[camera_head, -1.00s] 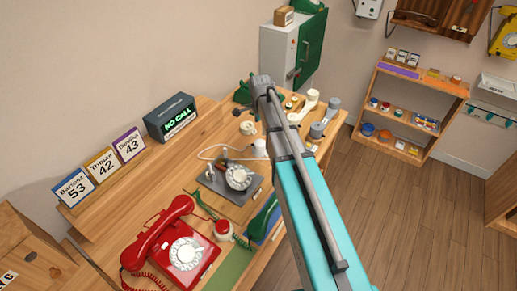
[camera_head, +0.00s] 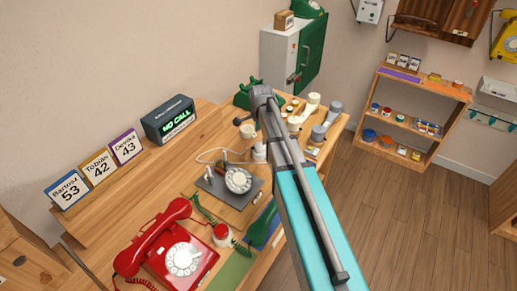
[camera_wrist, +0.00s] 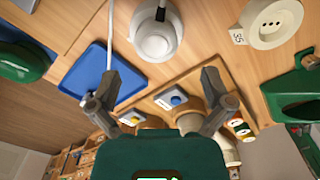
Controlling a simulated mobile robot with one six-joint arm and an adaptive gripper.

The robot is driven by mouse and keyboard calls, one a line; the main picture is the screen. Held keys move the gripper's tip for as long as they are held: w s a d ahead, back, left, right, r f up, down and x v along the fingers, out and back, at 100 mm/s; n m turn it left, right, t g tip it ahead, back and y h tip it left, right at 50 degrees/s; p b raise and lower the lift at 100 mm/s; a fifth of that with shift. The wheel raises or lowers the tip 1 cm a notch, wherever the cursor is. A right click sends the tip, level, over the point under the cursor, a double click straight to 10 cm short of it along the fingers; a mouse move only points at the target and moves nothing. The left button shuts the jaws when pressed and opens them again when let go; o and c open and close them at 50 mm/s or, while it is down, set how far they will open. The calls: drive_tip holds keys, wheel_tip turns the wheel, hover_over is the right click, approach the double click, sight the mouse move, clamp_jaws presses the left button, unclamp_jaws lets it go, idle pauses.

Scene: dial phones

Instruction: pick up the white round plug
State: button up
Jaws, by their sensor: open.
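A white round body (camera_wrist: 154,38) with a dark grey fitting on top stands on the wooden table at the top middle of the wrist view; it looks like the white plug. A small white cylinder beside my arm in the head view (camera_head: 260,151) may be the same thing. A cream round socket (camera_wrist: 273,21) with two holes and a "35" tag lies to its right. My gripper (camera_wrist: 157,105) is open, its two grey fingers spread below the white body in the picture, with nothing between them touching. In the head view my arm hides the gripper.
A blue tray (camera_wrist: 91,80) with a white rod or cord across it lies left. A wooden board (camera_wrist: 190,72) with blue and yellow buttons is behind the fingers. Green phone parts (camera_wrist: 291,98) flank both sides. A red phone (camera_head: 180,258) and grey dial unit (camera_head: 224,193) stand nearer.

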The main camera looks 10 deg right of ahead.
sight(260, 145)
drive_tip(key=shift+s+a+f+b, duration=0.1)
drive_tip(key=shift+s+f+b, duration=0.05)
drive_tip(key=shift+f+b, duration=0.7)
drive_tip(key=shift+s+a+f+b, duration=0.1)
drive_tip(key=shift+f+b, duration=1.6)
drive_tip(key=shift+f, duration=0.05)
drive_tip(key=c, duration=1.1)
